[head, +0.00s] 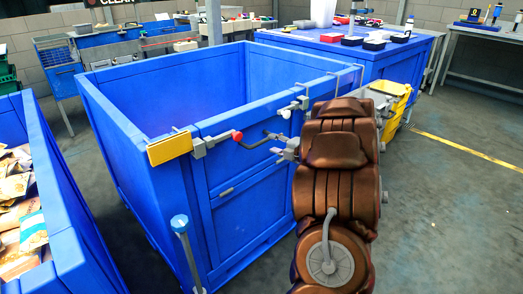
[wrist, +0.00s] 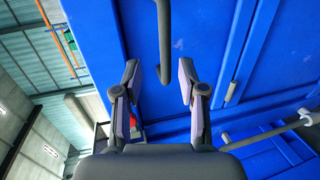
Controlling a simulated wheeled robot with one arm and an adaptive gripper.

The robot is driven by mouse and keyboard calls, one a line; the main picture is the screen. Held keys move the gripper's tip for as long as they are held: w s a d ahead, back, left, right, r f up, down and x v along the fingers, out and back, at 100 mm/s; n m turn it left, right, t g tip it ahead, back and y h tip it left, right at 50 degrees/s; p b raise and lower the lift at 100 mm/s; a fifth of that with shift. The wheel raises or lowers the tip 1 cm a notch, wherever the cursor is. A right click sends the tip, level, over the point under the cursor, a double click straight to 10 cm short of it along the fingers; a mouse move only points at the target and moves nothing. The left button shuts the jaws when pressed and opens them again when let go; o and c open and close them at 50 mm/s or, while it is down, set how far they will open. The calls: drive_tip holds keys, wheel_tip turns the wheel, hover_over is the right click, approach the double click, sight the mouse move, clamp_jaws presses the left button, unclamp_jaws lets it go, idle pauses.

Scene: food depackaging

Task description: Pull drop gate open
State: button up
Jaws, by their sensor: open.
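The drop gate (head: 245,205) is the blue panel in the near side of a large blue bin (head: 130,140). It looks upright and closed. A dark grey bent bar handle (head: 258,144) stands out from its upper part. In the wrist view the bar (wrist: 164,35) ends in a bend just ahead of the fingers, in line with the gap between them. My gripper (head: 279,145) is open beside the handle. In the wrist view my gripper (wrist: 160,92) has its fingers apart, with blue panel behind. Whether a finger touches the bar I cannot tell.
A red-knobbed latch (head: 237,135) and a yellow block (head: 169,148) sit at the bin's near corner; another latch (head: 295,106) is right. A blue bin (head: 52,190) with packages stands left. A blue table (head: 400,62) stands behind. Floor at right is clear.

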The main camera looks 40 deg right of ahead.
sight(261, 142)
drive_tip(key=shift+n+y, duration=0.3)
drive_tip(key=shift+f+x, duration=0.2)
drive_tip(key=shift+x, duration=1.65)
drive_tip(key=shift+f+x, duration=0.2)
drive_tip(key=shift+x, duration=1.65)
drive_tip(key=shift+s+a, duration=0.1)
clamp_jaws()
